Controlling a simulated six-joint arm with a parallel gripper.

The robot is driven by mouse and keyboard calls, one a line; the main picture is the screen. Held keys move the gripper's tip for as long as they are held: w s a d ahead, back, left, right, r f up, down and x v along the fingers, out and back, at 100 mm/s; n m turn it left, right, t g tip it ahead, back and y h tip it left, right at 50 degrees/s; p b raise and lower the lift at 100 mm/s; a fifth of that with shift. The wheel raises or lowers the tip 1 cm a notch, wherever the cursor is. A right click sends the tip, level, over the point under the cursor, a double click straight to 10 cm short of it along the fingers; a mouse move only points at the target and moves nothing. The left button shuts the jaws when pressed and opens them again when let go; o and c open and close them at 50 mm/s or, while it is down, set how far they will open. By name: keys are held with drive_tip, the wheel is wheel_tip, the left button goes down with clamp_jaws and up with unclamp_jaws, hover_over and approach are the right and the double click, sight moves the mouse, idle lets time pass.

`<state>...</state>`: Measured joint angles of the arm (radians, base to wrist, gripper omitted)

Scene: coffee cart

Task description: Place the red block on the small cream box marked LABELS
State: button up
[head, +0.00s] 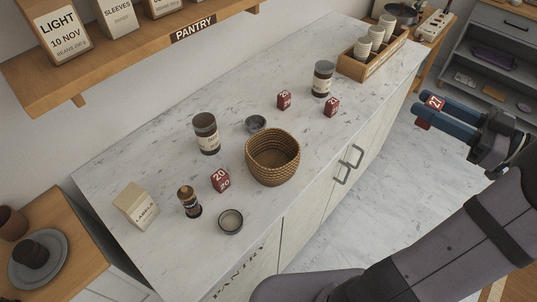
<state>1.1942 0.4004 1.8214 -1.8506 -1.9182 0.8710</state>
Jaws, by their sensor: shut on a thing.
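My gripper (430,110), with blue fingers, is at the right, above the floor and off the counter's right side. It is shut on a red block (434,102) with a white number that I cannot read surely; the fingers hide part of it. The small cream box (136,206) marked LABELS stands at the counter's near left end, far from my gripper, and its top looks bare. Three other red blocks marked 20 sit on the counter: one near the front left (220,180), two farther back (284,100) and (332,107).
A wicker basket (272,170) stands mid-counter. Jars (206,133) and (322,78), a cork-topped bottle (189,201) and small bowls (230,221) and (256,124) stand around. A wooden cup tray (350,67) is at the back. The PANTRY shelf (130,48) overhangs the wall side.

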drive_tip(key=w+a+r+n+g+y+p, duration=0.1)
drive_tip(key=w+a+n+g, duration=0.1)
drive_tip(key=w+a, duration=0.65)
drive_tip(key=w+a+r+n+g+y+p, duration=0.15)
drive_tip(key=w+a, duration=0.25)
drive_tip(key=a, duration=1)
drive_tip(key=a+g+y, duration=0.1)
drive_tip(key=a+g, duration=0.1)
drive_tip(key=a, duration=0.9)
drive_tip(key=n+g+y+p, duration=0.1)
drive_tip(key=n+g+p, duration=0.2)
drive_tip(key=n+g, duration=0.3)
hover_over(129, 196)
wheel_tip(129, 196, down, 6)
drive_tip(key=shift+m+g, duration=0.35)
drive_tip(key=shift+m, duration=0.1)
drive_tip(key=shift+f+p, duration=1.3)
drive_tip(key=shift+f, duration=4.3)
